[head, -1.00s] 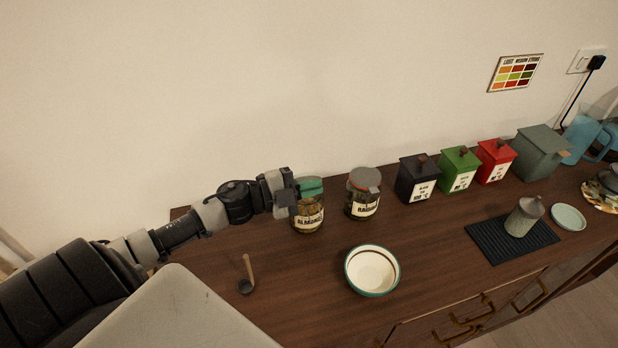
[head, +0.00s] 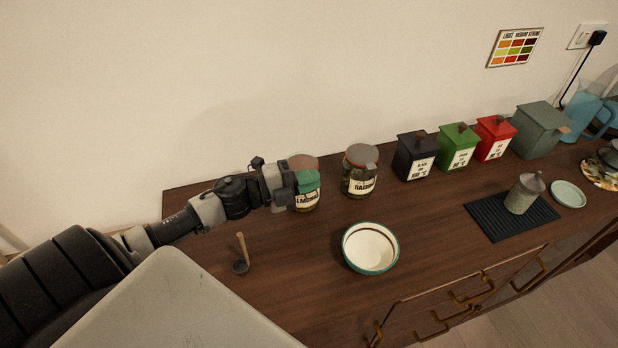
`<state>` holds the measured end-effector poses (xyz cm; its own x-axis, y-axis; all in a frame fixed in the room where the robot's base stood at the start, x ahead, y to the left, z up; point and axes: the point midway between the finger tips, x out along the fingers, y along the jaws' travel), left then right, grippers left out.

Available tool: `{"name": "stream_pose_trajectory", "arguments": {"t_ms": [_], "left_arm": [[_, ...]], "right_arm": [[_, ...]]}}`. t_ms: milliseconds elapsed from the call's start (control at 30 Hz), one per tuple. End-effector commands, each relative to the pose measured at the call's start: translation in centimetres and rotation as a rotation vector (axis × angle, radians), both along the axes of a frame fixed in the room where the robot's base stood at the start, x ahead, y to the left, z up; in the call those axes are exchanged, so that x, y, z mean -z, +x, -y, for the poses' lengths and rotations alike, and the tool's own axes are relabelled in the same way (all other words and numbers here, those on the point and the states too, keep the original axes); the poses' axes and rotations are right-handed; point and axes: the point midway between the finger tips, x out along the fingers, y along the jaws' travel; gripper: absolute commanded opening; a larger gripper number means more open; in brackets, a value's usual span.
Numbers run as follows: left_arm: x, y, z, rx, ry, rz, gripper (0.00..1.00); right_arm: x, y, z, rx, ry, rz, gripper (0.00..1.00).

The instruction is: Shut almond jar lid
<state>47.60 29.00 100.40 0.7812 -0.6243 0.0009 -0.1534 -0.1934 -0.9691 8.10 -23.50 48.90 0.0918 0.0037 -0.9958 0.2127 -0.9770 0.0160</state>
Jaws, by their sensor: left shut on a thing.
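The almond jar (head: 309,201) is a glass jar with a white label, standing upright near the back left of the wooden counter. Its round reddish lid (head: 303,160) shows at the top, above and behind my fingers, and looks level on the jar. My left gripper (head: 306,182) reaches in from the left, with its green-tipped fingers at the front upper part of the jar, just below the lid. It is shut on the jar; the fingers hide whether they hold the rim, a clasp or the body. My right gripper is out of view.
The raisin jar (head: 361,178) stands close on the right. Black (head: 414,157), green (head: 458,148) and red (head: 494,140) canisters line the back. A white bowl (head: 370,247) and a small scoop (head: 241,258) lie in front. The counter between scoop and bowl is clear.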

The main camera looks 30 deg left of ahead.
Motion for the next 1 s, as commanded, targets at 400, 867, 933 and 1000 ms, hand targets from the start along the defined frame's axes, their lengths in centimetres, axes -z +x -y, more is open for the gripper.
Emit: {"name": "stream_pose_trajectory", "arguments": {"t_ms": [400,867,933,1000], "left_arm": [[0.2,-0.1,0.1,0.002,-0.003,-0.006,0.31],[0.4,-1.6,-1.2,-0.001,-0.001,-0.007,0.31],[0.5,-2.5,-1.9,0.001,0.001,-0.007,0.31],[0.5,-3.5,-2.7,-0.001,-0.001,-0.008,0.31]], "right_arm": [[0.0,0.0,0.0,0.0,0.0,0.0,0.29],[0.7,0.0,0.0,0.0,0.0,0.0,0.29],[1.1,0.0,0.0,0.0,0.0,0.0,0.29],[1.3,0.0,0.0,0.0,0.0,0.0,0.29]]}}
